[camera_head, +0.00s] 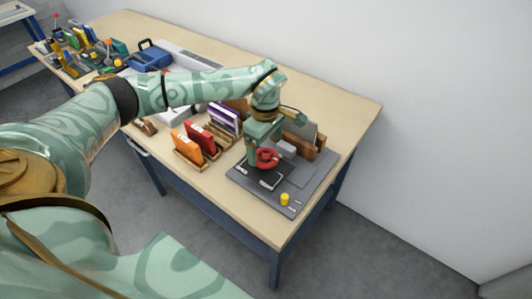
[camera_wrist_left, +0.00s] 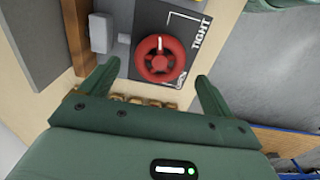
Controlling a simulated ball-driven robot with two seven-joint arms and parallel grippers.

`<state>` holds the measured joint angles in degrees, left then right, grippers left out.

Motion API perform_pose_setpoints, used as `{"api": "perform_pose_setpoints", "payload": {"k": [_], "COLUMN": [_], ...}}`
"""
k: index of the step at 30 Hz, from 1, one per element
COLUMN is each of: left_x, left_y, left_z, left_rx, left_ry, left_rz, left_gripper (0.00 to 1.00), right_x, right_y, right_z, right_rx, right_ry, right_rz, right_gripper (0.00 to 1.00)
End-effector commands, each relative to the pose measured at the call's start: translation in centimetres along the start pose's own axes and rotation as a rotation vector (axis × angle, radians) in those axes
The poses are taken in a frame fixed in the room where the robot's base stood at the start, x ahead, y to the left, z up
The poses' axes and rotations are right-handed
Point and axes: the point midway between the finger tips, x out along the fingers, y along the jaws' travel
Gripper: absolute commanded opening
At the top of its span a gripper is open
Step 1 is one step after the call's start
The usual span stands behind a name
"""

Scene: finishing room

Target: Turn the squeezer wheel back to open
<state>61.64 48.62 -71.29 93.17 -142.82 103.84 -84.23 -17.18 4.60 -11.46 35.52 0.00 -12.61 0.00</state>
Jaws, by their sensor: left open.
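The red squeezer wheel (camera_head: 266,158) sits on a dark plate (camera_head: 271,182) near the right end of the bench. In the left wrist view the wheel (camera_wrist_left: 146,62) has a pale mark near its top, and the word TIGHT is printed on the plate to its right. My left gripper (camera_wrist_left: 157,72) is open, one finger on each side of the wheel in that view, with gaps showing. In the head view my left gripper (camera_head: 263,146) is over the wheel and partly hides it. Contact with the wheel cannot be told. My right gripper is not in view.
A grey block (camera_wrist_left: 99,33) stands beside the wheel. Orange (camera_head: 187,148), red (camera_head: 200,137) and purple (camera_head: 224,119) packs stand in wooden holders left of the plate. A yellow knob (camera_head: 285,199) is at the plate's front. Bare bench top (camera_head: 352,112) shows at the far right.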

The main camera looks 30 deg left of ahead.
Motion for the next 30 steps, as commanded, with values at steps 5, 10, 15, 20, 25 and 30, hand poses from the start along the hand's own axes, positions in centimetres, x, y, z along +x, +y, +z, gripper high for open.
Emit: {"api": "perform_pose_setpoints", "payload": {"k": [5, 10, 15, 20, 25, 30], "left_x": [2.5, 3.2, 3.2, 3.2, 3.2, 3.1], "left_y": [0.0, 0.0, 0.0, 0.0, 0.0, 0.0], "left_z": [0.1, 0.0, 0.0, 0.0, 0.1, 0.1], "left_rx": [0.000, 0.000, 0.000, 0.000, 0.000, -0.016], "left_ry": [-0.001, -0.001, -0.001, -0.001, -0.001, -0.001], "left_rz": [-0.001, 0.000, 0.001, 0.001, 0.001, 0.001], "left_gripper": [0.88, 0.88, 0.88, 0.58, 0.44, 0.44], "right_x": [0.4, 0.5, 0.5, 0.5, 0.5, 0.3], "right_y": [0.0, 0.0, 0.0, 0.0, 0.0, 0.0], "right_z": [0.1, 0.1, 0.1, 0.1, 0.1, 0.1], "right_rx": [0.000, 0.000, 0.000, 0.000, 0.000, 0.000], "right_ry": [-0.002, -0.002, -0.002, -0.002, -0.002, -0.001], "right_rz": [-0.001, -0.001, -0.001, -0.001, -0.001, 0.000], "right_gripper": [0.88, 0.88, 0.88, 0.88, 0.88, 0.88]}}
